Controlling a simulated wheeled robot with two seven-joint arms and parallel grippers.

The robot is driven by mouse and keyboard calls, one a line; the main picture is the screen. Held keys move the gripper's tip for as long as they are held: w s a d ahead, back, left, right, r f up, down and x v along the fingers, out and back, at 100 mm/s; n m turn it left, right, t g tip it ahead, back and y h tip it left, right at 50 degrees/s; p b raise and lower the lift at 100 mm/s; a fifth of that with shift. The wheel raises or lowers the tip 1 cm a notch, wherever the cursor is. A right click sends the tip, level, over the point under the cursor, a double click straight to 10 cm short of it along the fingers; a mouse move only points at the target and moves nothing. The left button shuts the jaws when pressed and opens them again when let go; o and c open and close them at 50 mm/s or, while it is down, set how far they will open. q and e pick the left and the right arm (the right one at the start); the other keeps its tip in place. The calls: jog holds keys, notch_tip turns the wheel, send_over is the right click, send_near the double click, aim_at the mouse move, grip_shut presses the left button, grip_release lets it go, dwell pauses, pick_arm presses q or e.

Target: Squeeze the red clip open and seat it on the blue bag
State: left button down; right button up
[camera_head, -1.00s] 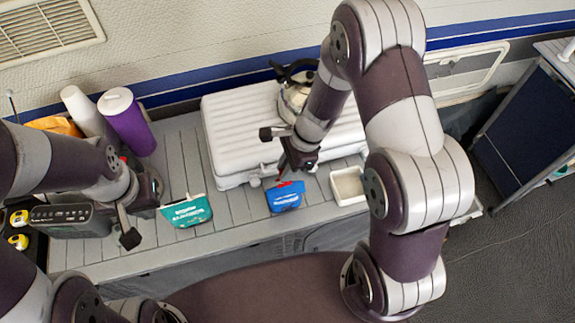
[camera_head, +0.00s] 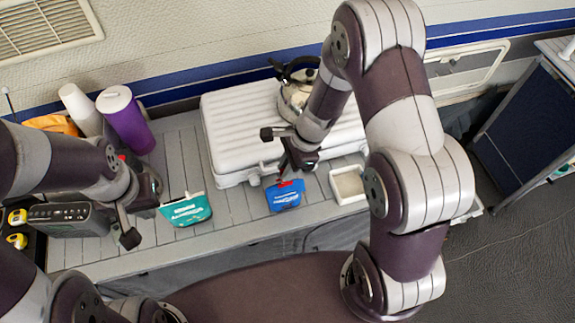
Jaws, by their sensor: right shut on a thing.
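The blue bag (camera_head: 286,198) stands on the grey slatted counter in front of the white case. The red clip (camera_head: 287,183) is at the bag's top edge, just under my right gripper (camera_head: 284,172). My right gripper points down there and is shut on the red clip. I cannot tell whether the clip is around the bag's top or only against it. My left gripper (camera_head: 140,222) is at the left, beside a teal bag, and appears to hold nothing. Its fingers look apart.
The teal bag (camera_head: 187,210) stands left of the blue bag. A white ribbed case (camera_head: 235,125) with a kettle (camera_head: 294,95) is behind. A small white tray (camera_head: 348,185) is to the right. A purple cup (camera_head: 126,122) and a dark appliance (camera_head: 65,220) are at the left.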

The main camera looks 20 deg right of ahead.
jog(key=shift+f, duration=0.35)
jog(key=shift+f+b, duration=0.4)
jog(key=shift+b, duration=0.05)
jog(key=shift+w+f, duration=0.1)
jog(key=shift+f, duration=0.15)
dwell(0.4)
jog(key=o, duration=0.7)
jog(key=shift+o, duration=0.2)
